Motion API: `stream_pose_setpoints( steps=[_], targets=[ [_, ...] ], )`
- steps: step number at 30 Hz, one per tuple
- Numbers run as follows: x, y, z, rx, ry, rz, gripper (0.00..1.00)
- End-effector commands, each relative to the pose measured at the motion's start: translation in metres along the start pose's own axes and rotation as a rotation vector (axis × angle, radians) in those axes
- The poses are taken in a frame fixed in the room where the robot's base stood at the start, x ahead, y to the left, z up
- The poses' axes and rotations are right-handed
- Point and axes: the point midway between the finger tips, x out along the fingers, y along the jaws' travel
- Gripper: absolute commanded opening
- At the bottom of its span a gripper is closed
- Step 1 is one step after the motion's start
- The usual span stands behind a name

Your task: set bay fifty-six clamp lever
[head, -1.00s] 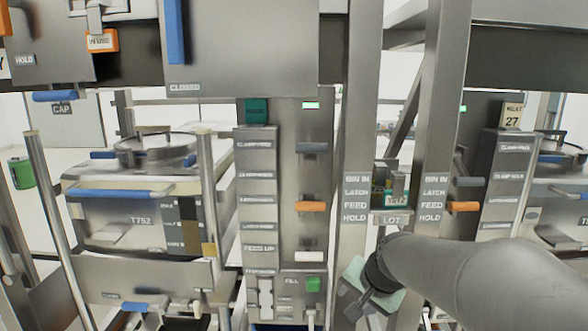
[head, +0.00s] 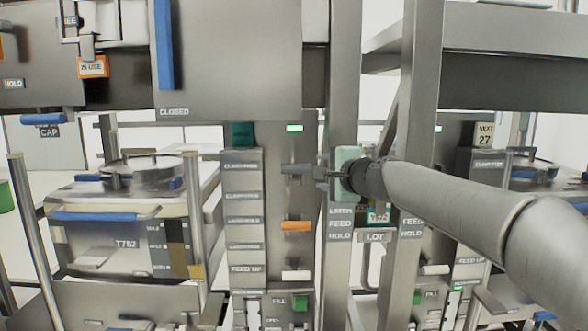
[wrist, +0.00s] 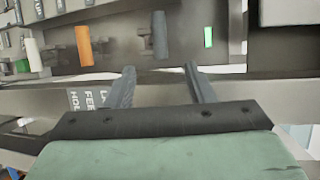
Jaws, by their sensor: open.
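A grey lever (head: 297,169) sticks out near the top of the middle bay panel (head: 262,210), level with the upper clamp labels, and looks like the clamp lever. It also shows in the wrist view (wrist: 160,35). My gripper (head: 320,172) is beside the lever's right end in the head view. In the wrist view my gripper (wrist: 159,70) is open and empty, with the lever lined up with the gap, just beyond the fingertips. I see no legible bay number fifty-six; the small label text is blurred.
Below the grey lever are an orange lever (head: 296,226), a white lever (head: 295,275) and a green button (head: 300,302). A grey upright post (head: 341,80) stands just right of the panel, behind my gripper. A vessel marked T752 (head: 115,235) stands at left.

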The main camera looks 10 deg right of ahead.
Motion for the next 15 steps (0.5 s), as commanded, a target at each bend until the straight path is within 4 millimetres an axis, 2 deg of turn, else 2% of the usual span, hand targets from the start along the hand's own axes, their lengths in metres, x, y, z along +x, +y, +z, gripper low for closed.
stream_pose_setpoints(
  steps=[15],
  targets=[
    [0.057,-0.003,0.003,0.0,-0.006,0.003,0.49]
  ],
)
